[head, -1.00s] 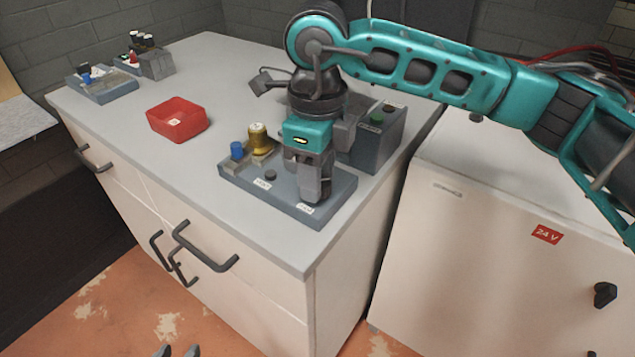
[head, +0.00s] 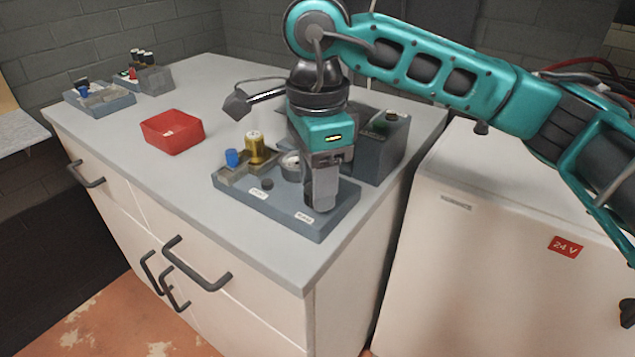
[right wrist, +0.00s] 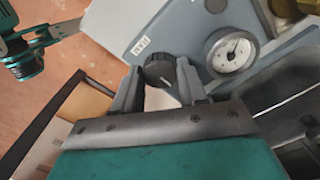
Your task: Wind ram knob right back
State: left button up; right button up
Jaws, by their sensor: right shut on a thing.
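The ram knob (right wrist: 161,70) is a small dark ribbed knob on the grey panel block (head: 240,199). In the right wrist view it sits between the fingertips of my right gripper (right wrist: 158,80), beside a white label (right wrist: 140,46). My right gripper is shut on it. In the head view my right gripper (head: 321,204) points down at the front right of the block and hides the knob. A teal and grey part of mine, seemingly my left gripper (right wrist: 50,36), shows at the top left of the right wrist view; its jaws are unclear.
A round gauge (right wrist: 229,52) is close beside the knob. A dark box (head: 382,145) is behind. A red tray (head: 172,131) lies left, with free worktop (head: 195,80) beyond.

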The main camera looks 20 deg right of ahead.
jog(key=shift+r, duration=0.1)
dwell(0.4)
jog(key=o, duration=1.1)
jog(key=shift+c, duration=0.2)
notch_tip(320, 180, up, 13)
jog(key=p, duration=0.2)
jog(key=shift+p, duration=0.3)
jog(key=shift+s, duration=0.15)
